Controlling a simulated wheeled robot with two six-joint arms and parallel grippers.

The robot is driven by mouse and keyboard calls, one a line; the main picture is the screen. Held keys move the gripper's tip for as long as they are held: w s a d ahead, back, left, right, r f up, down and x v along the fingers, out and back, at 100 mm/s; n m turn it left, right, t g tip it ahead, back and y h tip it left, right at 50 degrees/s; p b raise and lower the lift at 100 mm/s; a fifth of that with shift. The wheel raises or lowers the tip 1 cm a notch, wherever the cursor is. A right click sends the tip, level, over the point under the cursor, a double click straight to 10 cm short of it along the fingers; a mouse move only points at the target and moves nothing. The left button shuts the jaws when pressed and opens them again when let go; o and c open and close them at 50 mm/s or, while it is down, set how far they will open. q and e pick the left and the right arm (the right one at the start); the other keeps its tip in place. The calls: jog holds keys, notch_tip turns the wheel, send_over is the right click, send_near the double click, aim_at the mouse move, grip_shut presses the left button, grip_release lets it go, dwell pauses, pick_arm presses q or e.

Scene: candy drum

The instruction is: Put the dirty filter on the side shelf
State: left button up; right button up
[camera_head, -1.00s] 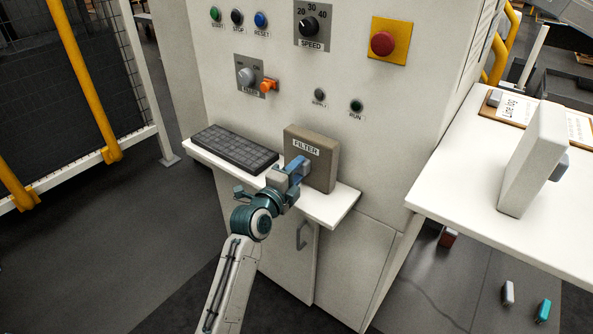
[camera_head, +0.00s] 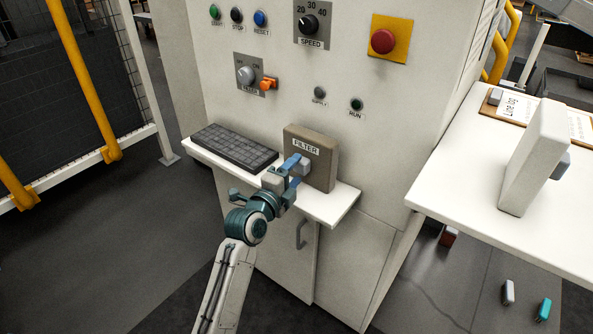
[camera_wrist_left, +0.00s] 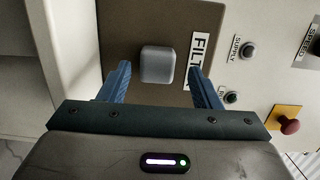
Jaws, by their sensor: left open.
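The dirty filter (camera_head: 318,150) is a brown-grey block labelled FILTER. It stands upright on the small white shelf (camera_head: 335,206) against the machine front. My left gripper (camera_head: 297,166) is open in front of it, with blue fingers on either side of the filter's grey knob but short of it. In the left wrist view the knob (camera_wrist_left: 157,64) shows between the two fingertips (camera_wrist_left: 160,78), with a gap on both sides. The filter face (camera_wrist_left: 120,30) fills the view behind it. My right gripper is not in view.
A dark grid-faced panel (camera_head: 234,149) lies on the shelf left of the filter. A white side table (camera_head: 470,185) at right bears a pale upright block with a grey knob (camera_head: 541,150) and a clipboard. Switches and an emergency button (camera_head: 382,41) are above.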

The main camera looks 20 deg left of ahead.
pick_arm(q)
jog(key=b+v, duration=0.1)
jog(key=v, duration=0.9)
jog(key=shift+s+b, duration=0.2)
jog(key=shift+b, duration=0.15)
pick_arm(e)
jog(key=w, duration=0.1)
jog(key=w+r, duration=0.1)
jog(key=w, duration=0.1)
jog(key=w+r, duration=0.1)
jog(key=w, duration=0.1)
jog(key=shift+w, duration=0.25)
